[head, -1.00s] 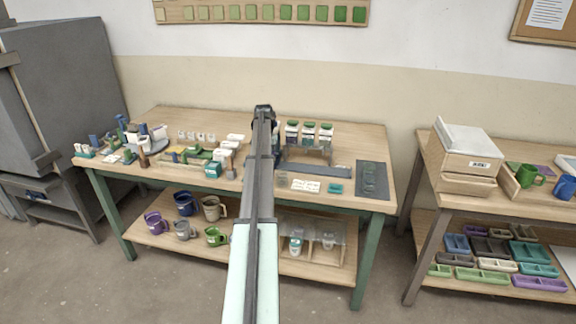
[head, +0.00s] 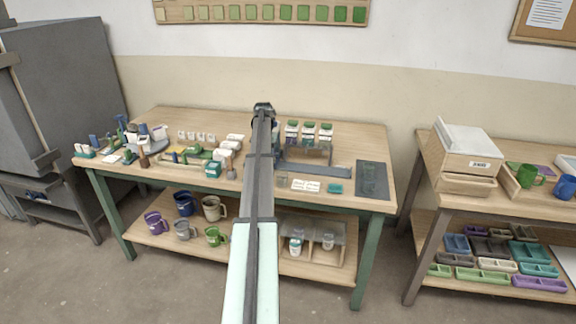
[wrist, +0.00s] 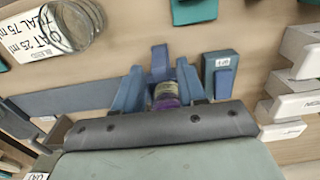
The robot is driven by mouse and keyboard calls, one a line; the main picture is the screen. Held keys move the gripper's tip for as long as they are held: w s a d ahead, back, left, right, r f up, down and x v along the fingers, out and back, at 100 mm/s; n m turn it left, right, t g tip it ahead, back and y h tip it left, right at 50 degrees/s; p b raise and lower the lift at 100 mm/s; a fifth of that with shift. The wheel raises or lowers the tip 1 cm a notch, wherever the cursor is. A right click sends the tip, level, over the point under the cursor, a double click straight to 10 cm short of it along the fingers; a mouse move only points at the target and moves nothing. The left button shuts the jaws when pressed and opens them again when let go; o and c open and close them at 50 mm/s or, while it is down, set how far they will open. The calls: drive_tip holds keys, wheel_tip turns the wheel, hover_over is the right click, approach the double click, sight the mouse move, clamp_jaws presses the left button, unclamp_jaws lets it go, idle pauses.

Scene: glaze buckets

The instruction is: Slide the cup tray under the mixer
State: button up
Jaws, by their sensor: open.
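My gripper (wrist: 160,90) shows in the wrist view as two blue fingers spread apart, in front of a dark plate with screws. In the head view it is hidden behind my arm, over the middle of the bench. Between the fingers, in the wrist view, is a small cup or jar (wrist: 166,96) with purple in it. A blue upright piece (wrist: 159,58) stands just beyond it. I cannot tell whether these belong to the cup tray, or whether the fingers touch them. The mixer is not clearly identifiable; my arm hides much of the bench centre.
A long blue-grey strip (head: 320,170), a small glass (head: 282,181), a white card (head: 306,185) and a teal block (head: 335,188) lie right of my arm. A rack of white bottles with green tops (head: 309,133) stands behind. A blue labelled block (wrist: 221,76) is close beside the fingers.

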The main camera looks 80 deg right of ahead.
drive_tip(key=shift+r, duration=3.15)
